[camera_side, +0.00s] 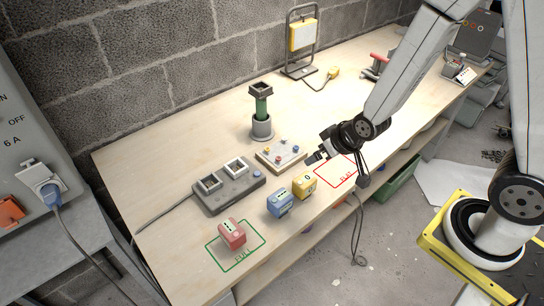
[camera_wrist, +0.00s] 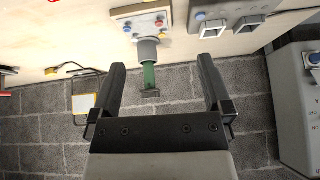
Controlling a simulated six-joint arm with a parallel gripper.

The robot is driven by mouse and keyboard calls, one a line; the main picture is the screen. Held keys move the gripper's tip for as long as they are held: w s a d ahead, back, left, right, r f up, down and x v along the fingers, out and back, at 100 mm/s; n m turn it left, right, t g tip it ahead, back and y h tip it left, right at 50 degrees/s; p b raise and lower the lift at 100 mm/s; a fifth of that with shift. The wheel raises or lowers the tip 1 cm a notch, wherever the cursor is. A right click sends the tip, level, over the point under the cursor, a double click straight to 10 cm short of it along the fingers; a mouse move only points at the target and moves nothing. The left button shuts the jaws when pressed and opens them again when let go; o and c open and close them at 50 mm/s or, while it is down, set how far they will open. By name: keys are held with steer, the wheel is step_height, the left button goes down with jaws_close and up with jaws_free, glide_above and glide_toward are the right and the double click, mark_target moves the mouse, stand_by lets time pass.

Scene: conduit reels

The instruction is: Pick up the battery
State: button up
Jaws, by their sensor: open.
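Three block-shaped batteries stand near the front edge of the wooden bench in the side view: a red battery (camera_side: 231,234), a blue battery (camera_side: 280,202) and a yellow battery (camera_side: 304,186). The red one sits inside a green outlined square marked FULL (camera_side: 262,240). The blue and yellow ones stand close together to its right. None of the batteries shows in the wrist view. My gripper (camera_side: 314,159) is over the bench, behind and to the right of the yellow battery. In the wrist view my gripper (camera_wrist: 161,68) has its fingers wide apart with nothing held.
A grey charger with two sockets (camera_side: 228,187) lies behind the batteries. A small board with coloured knobs (camera_side: 281,154) is near my gripper. A green post in a grey cup (camera_side: 261,128) stands behind it. A red outlined square (camera_side: 336,171) is empty of batteries.

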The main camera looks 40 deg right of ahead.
mark_target(310, 189)
steer(key=f, duration=0.1)
steer(key=w+f+t, duration=0.2)
steer(key=shift+a+f, duration=0.35)
steer(key=shift+a, duration=0.05)
steer(key=shift+w+a+f+t, duration=0.1)
steer(key=shift+w+f+t, duration=0.05)
steer(key=shift+f+t, duration=0.4)
steer(key=shift+w+a+f+t, duration=0.1)
steer(key=shift+f+t, duration=0.35)
steer(key=shift+t, duration=0.1)
steer(key=shift+s+f+t, duration=0.15)
steer(key=shift+f+t, duration=0.4)
steer(key=shift+t, duration=0.05)
steer(key=s+f+t, duration=0.1)
steer(key=s+f, duration=0.1)
steer(key=s, duration=0.1)
steer(key=s+f+t, duration=0.1)
steer(key=s+f, duration=0.2)
steer(key=shift+s+f+t, duration=0.1)
steer(key=shift+f+t, duration=0.2)
steer(key=shift+x, duration=1.3)
